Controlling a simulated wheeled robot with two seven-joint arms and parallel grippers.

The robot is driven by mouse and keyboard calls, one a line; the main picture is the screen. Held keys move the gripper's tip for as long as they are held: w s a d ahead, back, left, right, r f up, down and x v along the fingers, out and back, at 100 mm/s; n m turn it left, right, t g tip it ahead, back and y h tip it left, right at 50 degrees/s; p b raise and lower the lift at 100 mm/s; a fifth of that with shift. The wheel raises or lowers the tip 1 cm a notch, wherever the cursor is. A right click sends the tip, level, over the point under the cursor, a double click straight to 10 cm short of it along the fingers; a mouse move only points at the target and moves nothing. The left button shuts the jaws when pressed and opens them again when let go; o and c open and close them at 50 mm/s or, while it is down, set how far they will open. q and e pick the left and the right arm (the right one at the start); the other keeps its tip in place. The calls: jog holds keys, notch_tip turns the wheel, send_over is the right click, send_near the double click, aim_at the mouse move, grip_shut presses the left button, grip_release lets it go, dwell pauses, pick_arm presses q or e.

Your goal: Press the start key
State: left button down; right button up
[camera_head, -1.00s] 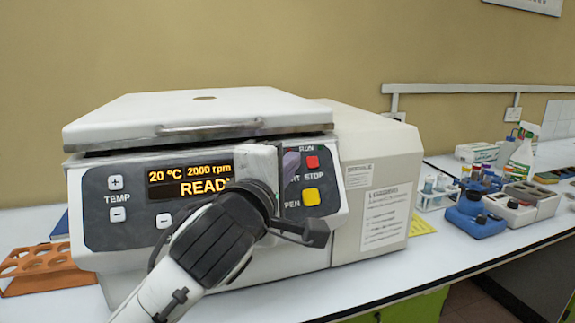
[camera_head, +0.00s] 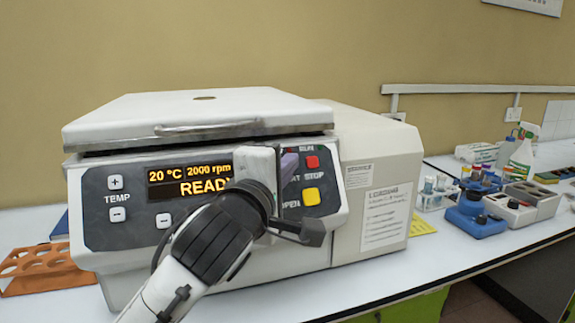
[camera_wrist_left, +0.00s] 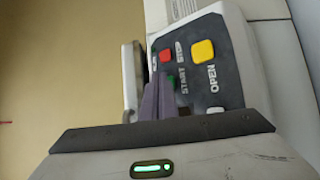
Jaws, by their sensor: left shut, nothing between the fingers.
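The centrifuge (camera_head: 300,250) stands on the bench with its lid down. Its display (camera_head: 190,180) reads 20 °C, 2000 rpm and READY. In the left wrist view the green start key (camera_wrist_left: 171,81) shows beside the START label, partly hidden by my fingers. In the head view my left gripper hides it. The red stop key (camera_head: 312,162) and yellow open key (camera_head: 311,196) are to the right. My left gripper (camera_head: 289,163) is shut and empty, its purple fingertips (camera_wrist_left: 156,98) right at the start key. I cannot tell whether they touch it. My right gripper is not in view.
An orange rack (camera_head: 35,268) stands left of the centrifuge. A blue device (camera_head: 475,218), a tube rack (camera_head: 436,193) and a spray bottle (camera_head: 522,155) stand on the right. The bench front is clear.

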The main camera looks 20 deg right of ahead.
pick_arm(q)
jog(key=shift+w+f, duration=0.15)
jog(key=shift+w, duration=0.05)
dwell(0.5)
jog(key=shift+s+r+p, duration=0.3)
jog(key=shift+s+r, duration=0.1)
jog(key=shift+s, duration=0.25)
jog(key=s+r, duration=0.1)
jog(key=s+p, duration=0.1)
jog(key=s, duration=0.1)
jog(key=s+r+p, duration=0.1)
jog(key=shift+s+r, duration=0.15)
jog(key=shift+r, duration=0.2)
jog(key=shift+d+f, duration=0.1)
dwell(0.5)
